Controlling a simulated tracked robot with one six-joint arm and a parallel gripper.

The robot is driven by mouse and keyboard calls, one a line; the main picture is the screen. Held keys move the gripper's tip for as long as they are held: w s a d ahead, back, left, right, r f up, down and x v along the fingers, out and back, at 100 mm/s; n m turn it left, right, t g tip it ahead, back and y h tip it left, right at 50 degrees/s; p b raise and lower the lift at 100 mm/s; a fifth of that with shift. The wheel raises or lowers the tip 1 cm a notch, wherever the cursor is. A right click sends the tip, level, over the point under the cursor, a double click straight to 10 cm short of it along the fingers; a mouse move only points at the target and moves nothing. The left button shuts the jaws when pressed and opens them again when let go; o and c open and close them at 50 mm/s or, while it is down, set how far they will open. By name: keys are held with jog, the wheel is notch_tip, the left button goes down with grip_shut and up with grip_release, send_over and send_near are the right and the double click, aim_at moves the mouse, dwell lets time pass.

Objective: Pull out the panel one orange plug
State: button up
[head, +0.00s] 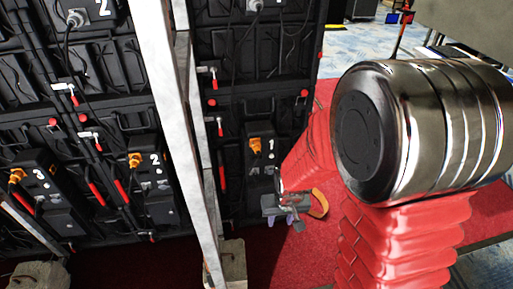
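The panel marked 1 (262,172) is a black video wall panel to the right of a pale upright beam. Its orange plug (255,146) sits in the upper part of the panel's box, left of the number. My gripper (284,217) is low in front of that panel's lower right part, below and to the right of the plug and apart from it. It appears to hold nothing, but its fingers are too small to tell whether they are open. An orange curved piece (319,203) shows at its right side.
Panels marked 2 (152,178) and 3 (42,190) have similar orange plugs, at left. The pale beam (178,120) stands between them and panel one. Concrete-like blocks (228,262) sit at its foot. Red carpet (280,250) lies below my gripper.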

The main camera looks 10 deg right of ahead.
jog(key=w+f+t, duration=0.3)
jog(key=w+f, duration=0.6)
jog(key=f, duration=0.4)
jog(key=m+t, duration=0.3)
jog(key=t, duration=1)
send_near(259, 153)
jog(key=s, duration=0.2)
jog(key=shift+s+d+r+y, duration=0.1)
jog(key=shift+s+r+y, duration=0.1)
jog(key=shift+r+y, duration=0.15)
jog(key=w, duration=1.3)
jog(key=shift+w+a, duration=0.3)
jog(key=shift+w, duration=0.1)
grip_shut()
